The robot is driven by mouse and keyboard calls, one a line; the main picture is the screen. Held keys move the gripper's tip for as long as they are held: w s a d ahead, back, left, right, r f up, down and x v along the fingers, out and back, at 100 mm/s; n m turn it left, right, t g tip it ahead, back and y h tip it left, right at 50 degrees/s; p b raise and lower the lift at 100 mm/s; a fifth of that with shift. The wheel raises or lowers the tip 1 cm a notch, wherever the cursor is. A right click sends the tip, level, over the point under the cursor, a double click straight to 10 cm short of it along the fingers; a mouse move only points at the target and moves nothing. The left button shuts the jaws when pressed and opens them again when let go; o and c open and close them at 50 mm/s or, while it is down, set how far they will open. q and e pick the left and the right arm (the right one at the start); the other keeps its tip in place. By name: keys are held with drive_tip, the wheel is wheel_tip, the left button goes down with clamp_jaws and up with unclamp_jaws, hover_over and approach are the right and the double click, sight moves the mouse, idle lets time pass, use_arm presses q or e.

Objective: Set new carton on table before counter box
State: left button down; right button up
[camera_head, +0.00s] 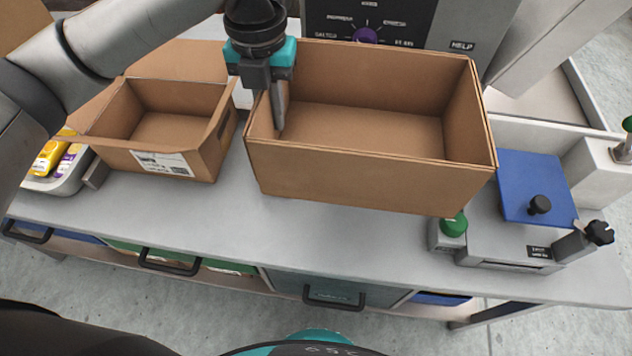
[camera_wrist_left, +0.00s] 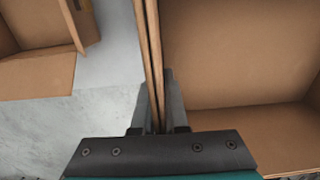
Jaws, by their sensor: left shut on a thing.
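A large empty open-topped brown carton (camera_head: 365,178) is at the middle of the table (camera_head: 335,235) in the head view, before a dark box (camera_head: 415,25) with a purple knob and a HELP label. My left gripper (camera_head: 279,118) is shut on the carton's left wall, one finger inside. In the left wrist view the fingers (camera_wrist_left: 155,105) straddle the wall (camera_wrist_left: 150,50), and the carton's inside (camera_wrist_left: 235,55) lies to the right. The carton looks upright; I cannot tell whether its bottom touches the table. My right gripper is not in view.
A smaller open carton (camera_head: 180,163) with a label stands at left, near a bin (camera_head: 65,175) of yellow packets. At right are a green button (camera_head: 454,224) and a blue-topped scale (camera_head: 535,180). The front strip of table is clear.

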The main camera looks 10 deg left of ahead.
use_arm(q)
wheel_tip(320, 180, down, 20)
drive_tip(key=b, duration=0.3)
drive_tip(key=shift+s, duration=0.1)
drive_tip(key=shift+r, duration=0.1)
drive_tip(key=c, duration=1.4)
unclamp_jaws()
drive_tip(key=shift+o, duration=0.9)
wheel_tip(320, 180, up, 12)
drive_tip(key=p, duration=0.2)
